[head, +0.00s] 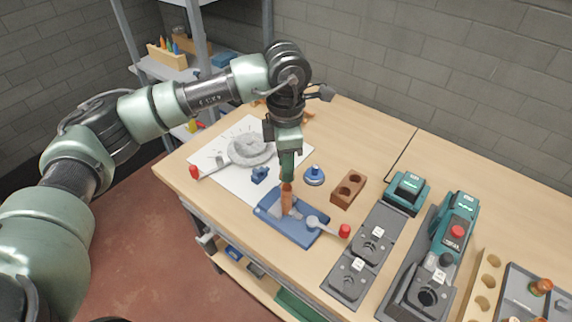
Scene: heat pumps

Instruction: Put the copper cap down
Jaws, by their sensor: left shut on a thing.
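My left gripper (287,181) points straight down over the blue fixture plate (268,208) near the front of the workbench. It is shut on the copper cap (287,190), a small copper-coloured piece at its fingertips. Copper shows upright from the fingertips down to the fixture. I cannot tell where the cap ends and any copper piece below it begins, or whether the two touch. The fingers partly hide the cap. A lever with a red knob (344,231) lies at the fixture's right side. My right gripper is not in view.
A brown block with two holes (347,189) and a blue round-based piece (314,176) stand close behind the fixture. A white sheet with a grey coil (250,149) lies left. Grey stations (361,255) and green tools (407,192) fill the right. Shelving stands behind left.

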